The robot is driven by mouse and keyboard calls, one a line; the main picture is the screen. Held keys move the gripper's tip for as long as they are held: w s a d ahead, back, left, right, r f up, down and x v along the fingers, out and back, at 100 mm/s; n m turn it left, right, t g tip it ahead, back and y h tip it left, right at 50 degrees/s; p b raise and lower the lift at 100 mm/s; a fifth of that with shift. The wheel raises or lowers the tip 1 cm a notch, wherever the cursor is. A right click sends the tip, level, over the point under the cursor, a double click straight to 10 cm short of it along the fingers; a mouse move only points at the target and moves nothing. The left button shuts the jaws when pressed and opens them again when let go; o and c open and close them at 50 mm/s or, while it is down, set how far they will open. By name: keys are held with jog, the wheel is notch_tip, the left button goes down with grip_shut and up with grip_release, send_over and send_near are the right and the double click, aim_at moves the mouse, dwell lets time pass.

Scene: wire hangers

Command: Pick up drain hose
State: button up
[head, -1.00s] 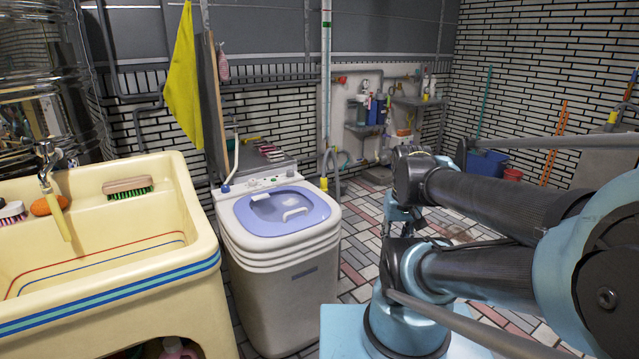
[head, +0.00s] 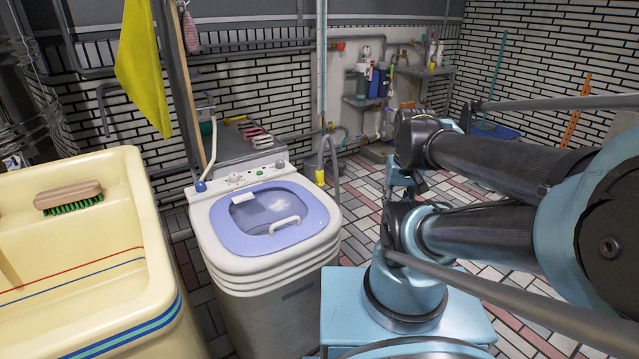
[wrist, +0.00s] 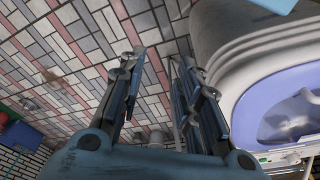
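The drain hose (head: 334,157) is a grey hose that arches up at the back right of the small washing machine (head: 224,286), with a yellow fitting at its lower left. In the wrist view, the washing machine (wrist: 225,35) is at the right, beside my gripper. My gripper (wrist: 161,55) is open, and only tiled floor shows between its fingertips. A thin grey strand shows between the fingers lower down, but I cannot tell if it is the hose. My arm hides most of the gripper in the head view.
A cream sink (head: 135,215) with a brush (head: 68,197) stands at the left. A yellow cloth (head: 143,65) hangs behind it. Shelves with bottles (head: 374,80) and a blue tub (head: 494,130) are at the back.

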jog(key=w+a+r+n+g, duration=0.1)
jog(key=w+a+r+n, duration=0.1)
jog(key=w+a+r, duration=0.4)
jog(key=w+a+r+n, duration=0.15)
jog(key=w+r, duration=0.25)
jog(key=w, duration=0.5)
jog(key=n+g, duration=0.1)
jog(key=n, duration=0.4)
send_over(320, 170)
notch_tip(320, 170, down, 3)
notch_tip(320, 170, down, 16)
jog(key=shift+f, duration=0.1)
